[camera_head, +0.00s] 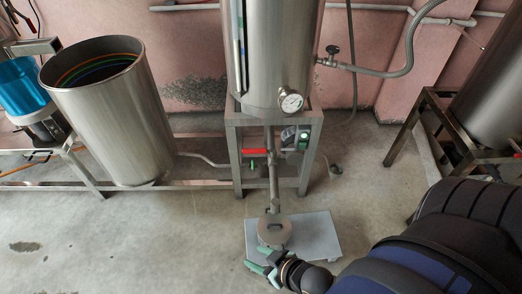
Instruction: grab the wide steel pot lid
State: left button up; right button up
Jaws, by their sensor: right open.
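A small round grey steel piece (274,229) with a dark slot-like handle mark on top stands on a light grey platform under the tank's outlet pipe. It looks like the pot lid, but I cannot tell whether a pot is under it. My right gripper (260,261), with teal fingertips, is open just in front of this piece, at its lower left edge. I cannot tell whether it touches. My left gripper is not in view.
The grey platform (318,238) lies on the concrete floor. A steel tank (275,50) on a stand (236,155) rises behind it, with a vertical pipe (274,180) coming down close to the lid. A large open steel drum (120,120) stands left. Floor at the front left is clear.

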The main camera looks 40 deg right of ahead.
aim_at(272, 229)
jog(key=i+j+u, duration=0.35)
jog(key=i+j, duration=0.35)
jog(key=i+z, duration=0.25)
jog(key=z, duration=0.15)
jog(key=i+j+z, duration=0.1)
jog(key=z, duration=0.3)
jog(key=i+j+z, duration=0.2)
jog(key=z, duration=0.2)
jog(key=i+z, duration=0.15)
jog(key=z, duration=0.35)
jog(key=i+j+z, duration=0.15)
jog(key=z, duration=0.3)
jog(key=i+j+z, duration=0.15)
jog(key=z, duration=0.35)
